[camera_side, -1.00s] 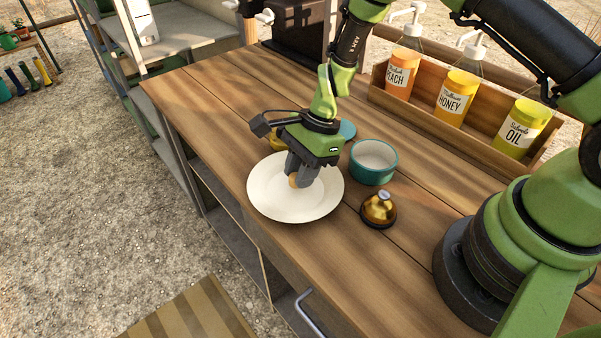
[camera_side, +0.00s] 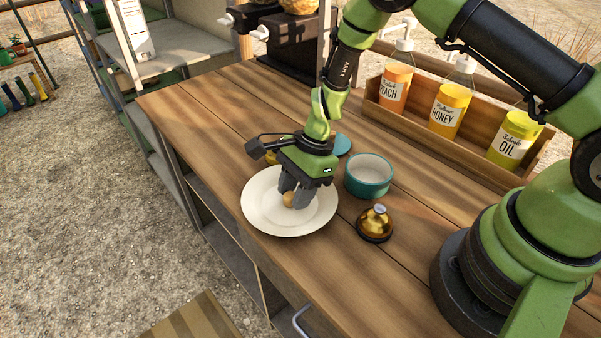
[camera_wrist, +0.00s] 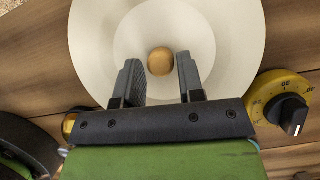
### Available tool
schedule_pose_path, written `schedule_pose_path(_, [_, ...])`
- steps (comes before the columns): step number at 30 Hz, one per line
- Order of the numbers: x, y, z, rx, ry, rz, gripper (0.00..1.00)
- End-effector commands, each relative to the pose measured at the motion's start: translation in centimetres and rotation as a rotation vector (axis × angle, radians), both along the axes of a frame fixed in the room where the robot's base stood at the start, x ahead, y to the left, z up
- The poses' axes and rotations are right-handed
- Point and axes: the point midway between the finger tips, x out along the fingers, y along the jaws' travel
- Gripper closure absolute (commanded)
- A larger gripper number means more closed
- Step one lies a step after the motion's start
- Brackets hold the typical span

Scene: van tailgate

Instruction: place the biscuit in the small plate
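The white round plate (camera_side: 262,222) lies on the wooden counter in the side view, and its rim also shows in the wrist view (camera_wrist: 92,45). The small round golden-brown biscuit (camera_wrist: 160,62) rests in the plate's middle. In the side view the biscuit (camera_side: 289,200) shows at the fingertips. My gripper (camera_wrist: 160,72) is over the plate, pointing down. Its two grey fingers are apart, with the biscuit between their tips and a gap showing on each side. My gripper (camera_side: 293,198) hides part of the plate in the side view.
A teal bowl (camera_side: 368,187) and a gold bell (camera_side: 375,225) stand right of the plate. A yellow timer with a black knob (camera_wrist: 285,104) is close by the plate. A wooden crate (camera_side: 425,122) holds bottles behind. The counter's front edge runs close to the plate.

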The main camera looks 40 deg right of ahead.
Motion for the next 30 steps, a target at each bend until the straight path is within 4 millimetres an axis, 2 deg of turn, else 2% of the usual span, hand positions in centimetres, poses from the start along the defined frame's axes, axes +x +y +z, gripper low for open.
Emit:
schedule_pose_path(2, [-0.2, -0.3, 0.5, -0.006, 0.004, 0.002, 0.51])
schedule_pose_path(5, [-0.1, -0.9, 2.2, -0.003, 0.002, -0.001, 0.51])
schedule_pose_path(12, [-0.2, -3.0, 7.3, 0.000, -0.001, -0.003, 0.51])
schedule_pose_path(16, [-0.2, -3.9, 9.5, -0.001, 0.000, -0.003, 0.51])
schedule_pose_path(21, [-0.3, -4.5, 11.1, -0.001, 0.004, -0.002, 0.51])
schedule_pose_path(27, [-0.4, -4.7, 11.7, -0.003, -0.004, 0.007, 0.51])
schedule_pose_path(30, [-0.7, -4.7, 13.5, -0.015, -0.054, 0.059, 0.51])
